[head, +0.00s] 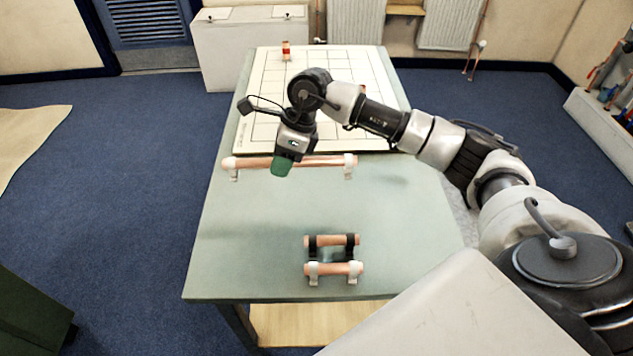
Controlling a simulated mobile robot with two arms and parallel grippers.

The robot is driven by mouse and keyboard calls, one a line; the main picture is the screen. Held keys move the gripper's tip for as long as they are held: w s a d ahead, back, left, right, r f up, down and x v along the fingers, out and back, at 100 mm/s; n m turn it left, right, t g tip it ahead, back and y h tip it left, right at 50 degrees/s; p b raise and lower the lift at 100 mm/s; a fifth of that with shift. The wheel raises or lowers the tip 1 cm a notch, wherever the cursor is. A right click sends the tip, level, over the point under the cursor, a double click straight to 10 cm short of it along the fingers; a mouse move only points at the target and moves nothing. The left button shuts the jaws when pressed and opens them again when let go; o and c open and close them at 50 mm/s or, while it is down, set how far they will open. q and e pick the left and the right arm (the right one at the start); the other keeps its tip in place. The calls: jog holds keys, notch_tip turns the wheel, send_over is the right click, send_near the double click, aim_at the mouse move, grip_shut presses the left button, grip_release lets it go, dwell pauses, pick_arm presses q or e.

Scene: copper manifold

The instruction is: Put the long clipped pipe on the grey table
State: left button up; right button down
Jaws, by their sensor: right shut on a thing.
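The long copper pipe (322,161) has a white clip near each end and lies crosswise in the head view, just in front of the gridded white board. My right gripper (282,167) comes down from above with green fingers and is shut on the pipe, left of its middle. The fingers hide a short part of the pipe. I cannot tell whether the clips touch the surface below. The grey-green table (250,250) spreads beneath and in front of it. My left gripper is not in view.
Two short copper pipes lie near the table's front edge: one with dark clips (332,240), one with white clips (336,269). The table's middle is clear.

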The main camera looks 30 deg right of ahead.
jog(key=d+f, duration=0.1)
jog(key=d, duration=0.1)
jog(key=d+f, duration=0.1)
jog(key=d, duration=0.1)
jog(key=d+f+p, duration=0.1)
jog(key=d, duration=0.1)
jog(key=shift+s+d+f, duration=0.15)
jog(key=shift+d+f, duration=0.1)
jog(key=shift+f, duration=0.05)
jog(key=d+f, duration=0.2)
jog(key=d, duration=0.1)
jog(key=shift+f, duration=0.5)
notch_tip(320, 180, down, 2)
jog(key=shift+f+p, duration=0.25)
jog(key=shift+p, duration=0.3)
jog(key=shift+f, duration=0.3)
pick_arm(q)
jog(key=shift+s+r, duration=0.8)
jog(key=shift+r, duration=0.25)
pick_arm(e)
jog(key=c, duration=1)
grip_release()
jog(key=shift+f, duration=0.1)
